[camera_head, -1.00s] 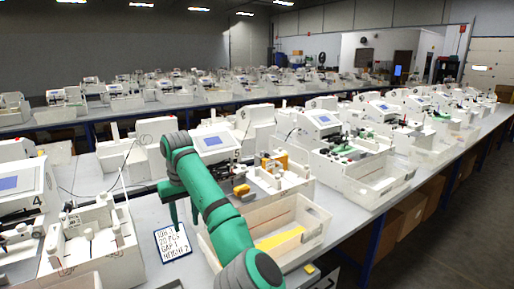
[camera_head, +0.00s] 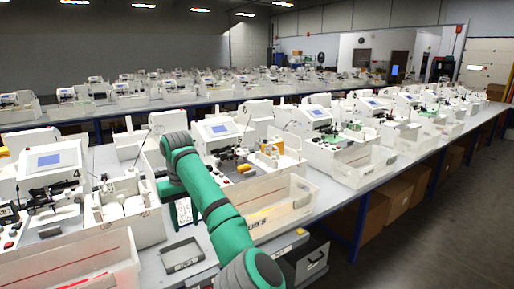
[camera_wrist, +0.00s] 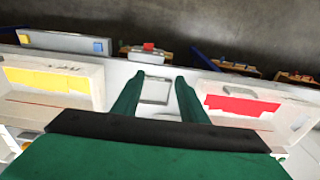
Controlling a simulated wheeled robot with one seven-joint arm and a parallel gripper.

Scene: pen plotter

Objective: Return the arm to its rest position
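My green arm (camera_head: 222,212) reaches from the bottom of the head view over the bench, bent at its elbow. My gripper (camera_head: 184,218) hangs just above the bench, partly hidden by my arm. In the wrist view, my gripper (camera_wrist: 158,79) has its two green fingers apart, with nothing held between them. A small pale grey tray (camera_wrist: 155,90) shows beyond and between the fingers, apart from them.
Long benches hold rows of white plotter machines (camera_head: 222,133). A white bin (camera_head: 275,212) is right of my arm, another (camera_head: 75,265) at lower left. A dark grey tray (camera_head: 183,255) lies on the bench. Open floor (camera_head: 440,230) is at right.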

